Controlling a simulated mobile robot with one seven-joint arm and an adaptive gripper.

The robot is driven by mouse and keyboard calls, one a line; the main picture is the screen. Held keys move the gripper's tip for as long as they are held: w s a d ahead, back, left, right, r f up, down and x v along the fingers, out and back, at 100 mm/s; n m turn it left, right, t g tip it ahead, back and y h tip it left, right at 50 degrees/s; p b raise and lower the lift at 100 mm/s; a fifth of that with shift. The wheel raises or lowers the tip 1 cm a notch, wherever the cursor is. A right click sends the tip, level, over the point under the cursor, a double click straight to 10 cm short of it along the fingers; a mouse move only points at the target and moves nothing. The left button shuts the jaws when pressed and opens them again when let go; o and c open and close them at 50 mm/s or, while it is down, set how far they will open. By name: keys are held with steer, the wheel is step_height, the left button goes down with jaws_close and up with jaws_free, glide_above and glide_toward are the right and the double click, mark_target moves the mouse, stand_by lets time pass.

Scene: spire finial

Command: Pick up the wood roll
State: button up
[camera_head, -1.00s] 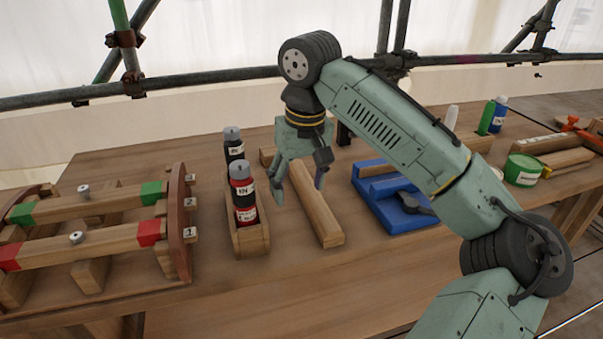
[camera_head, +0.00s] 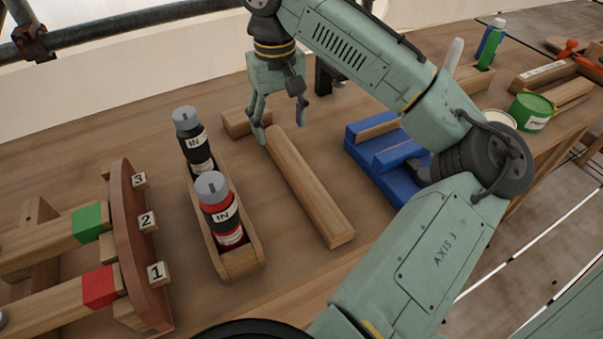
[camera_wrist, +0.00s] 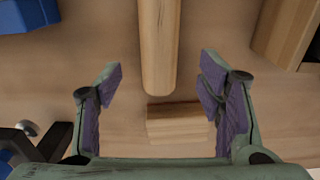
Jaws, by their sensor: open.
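The likely wood roll is a long, rounded wooden bar (camera_head: 308,187) lying on the table in the head view. It runs from below my gripper toward the near edge. In the wrist view its end (camera_wrist: 158,50) lies between the lines of my two fingers. My gripper (camera_head: 280,118) is open and empty, pointing down near the bar's far end. In the wrist view the open fingers (camera_wrist: 162,80) stand either side, apart from the bar. I cannot tell the exact height above it. A short wooden block (camera_head: 240,122) lies just past the bar's far end.
A wooden tray (camera_head: 243,265) with a black bottle (camera_head: 194,140) and a red bottle (camera_head: 220,210) stands left. A blue fixture (camera_head: 395,180) stands right. A numbered wooden rack (camera_head: 135,250) is farther left. Bare table shows on both sides of the bar.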

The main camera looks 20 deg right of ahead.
mark_target(281, 138)
steer(key=shift+w+f+p, duration=0.15)
steer(key=shift+f+p, duration=0.55)
steer(key=shift+f, duration=2.3)
steer(key=shift+c, duration=0.6)
steer(key=c, duration=1.3)
